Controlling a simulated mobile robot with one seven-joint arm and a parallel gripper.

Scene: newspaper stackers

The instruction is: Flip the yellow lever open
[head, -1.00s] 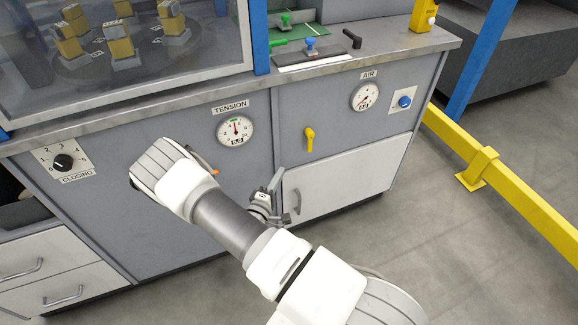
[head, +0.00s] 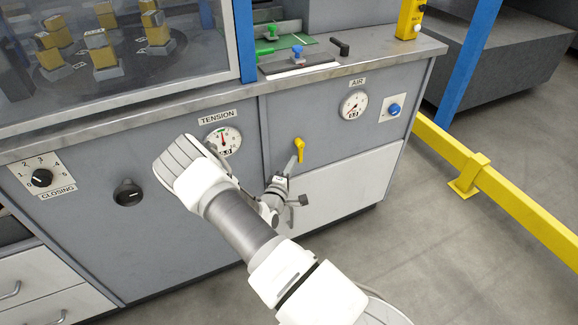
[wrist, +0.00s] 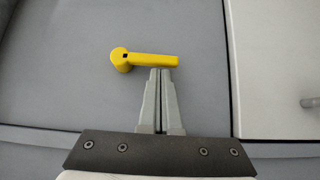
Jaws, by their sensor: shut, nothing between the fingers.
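The yellow lever (head: 299,149) is on the grey cabinet front, below the AIR gauge (head: 354,104), and its handle hangs down. In the wrist view the lever (wrist: 148,60) lies across the upper middle, with its round pivot at left and its handle pointing right. My gripper (head: 292,162) is just left of the handle in the head view. In the wrist view my gripper (wrist: 160,72) is shut and empty, with its fingertips at the long side edge of the handle, near its free end. I cannot tell whether they touch it.
The TENSION gauge (head: 222,140) and a black knob (head: 127,192) are to the left. A yellow rail (head: 500,185) stands on the floor at right.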

